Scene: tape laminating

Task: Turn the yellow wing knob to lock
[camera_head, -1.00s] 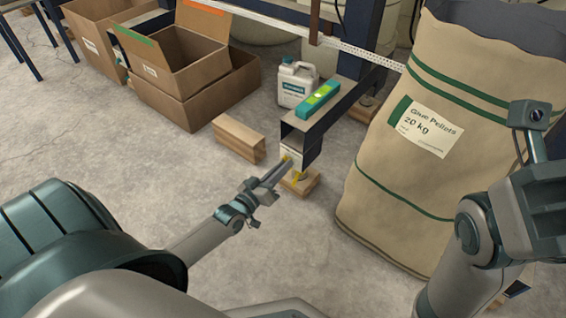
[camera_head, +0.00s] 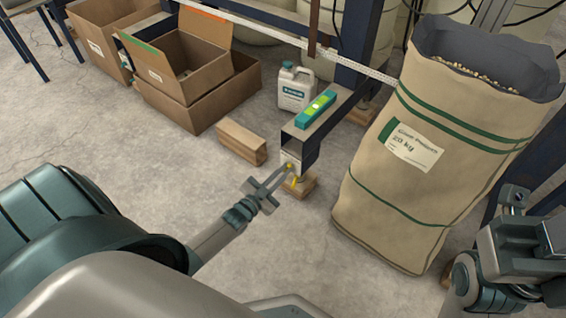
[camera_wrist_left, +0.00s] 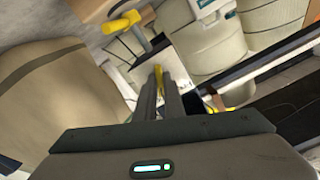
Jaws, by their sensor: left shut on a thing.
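The yellow wing knob (camera_head: 290,167) is at the end face of the dark beam, low over the floor. My left gripper (camera_head: 284,172) reaches it from the front left and is shut on it. In the left wrist view the yellow knob (camera_wrist_left: 158,76) shows between the two closed fingertips (camera_wrist_left: 158,92). The fingers hide part of it, so its exact angle is hard to tell. A second yellow part (camera_wrist_left: 122,22) shows apart from the fingers in that view. My right arm is at the lower right of the head view; its fingers are not visible.
A green level (camera_head: 316,109) lies on the dark beam (camera_head: 305,138), whose foot rests on a wooden block (camera_head: 303,190). A loose wooden block (camera_head: 241,142), a white jug (camera_head: 296,90) and cardboard boxes (camera_head: 210,95) stand behind. A large pellet sack (camera_head: 390,205) stands close on the right.

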